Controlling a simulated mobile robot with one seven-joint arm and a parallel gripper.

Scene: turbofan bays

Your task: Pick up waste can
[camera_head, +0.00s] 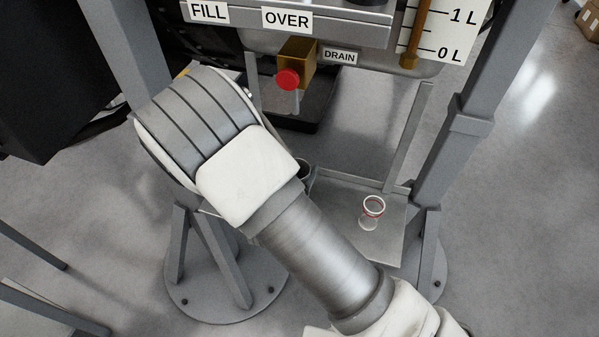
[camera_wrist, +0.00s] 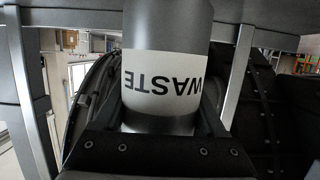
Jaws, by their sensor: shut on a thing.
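The waste can (camera_wrist: 160,80) is a grey cylinder with a white label band. The word WASTE on the band appears upside down in the wrist view. My gripper (camera_wrist: 162,118) has its dark fingers on both sides of the can and is shut on it. In the head view my own arm covers the gripper and nearly all of the can. A small dark round rim shows beside the arm there, but I cannot tell if it belongs to the can.
A small clear cup with red rings (camera_head: 372,212) stands on a low grey shelf (camera_head: 340,200). A brass drain valve with a red knob (camera_head: 288,79) hangs above a black tray (camera_head: 318,115). Grey frame posts (camera_head: 455,130) stand on both sides. Open floor lies at the right.

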